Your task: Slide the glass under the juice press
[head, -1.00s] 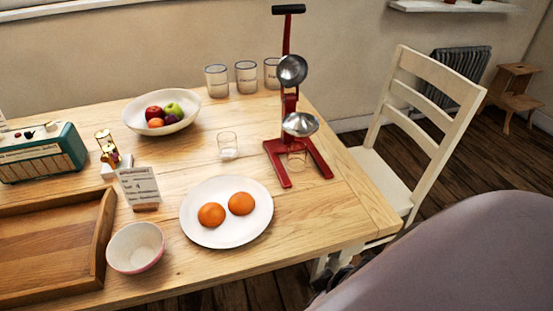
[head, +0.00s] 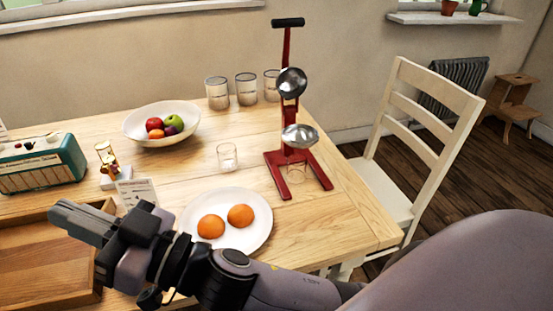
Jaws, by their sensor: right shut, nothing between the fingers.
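The small clear glass (head: 227,157) stands upright on the table, left of the juice press and apart from it. The red juice press (head: 286,105) stands upright near the table's right end, with a metal cup and strainer above its forked base. A faint round outline shows between the base legs. My right gripper (head: 62,217) is shut and empty. It reaches across the front of the table to above the wooden tray, far left of the glass. My left gripper is out of view.
A white plate (head: 262,240) with two orange halves lies in front of the glass. A fruit bowl (head: 135,128), several canisters (head: 217,93), a green radio (head: 42,165) and a small card (head: 140,188) stand around. The wooden tray (head: 35,260) is front left. A white chair (head: 430,130) stands right.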

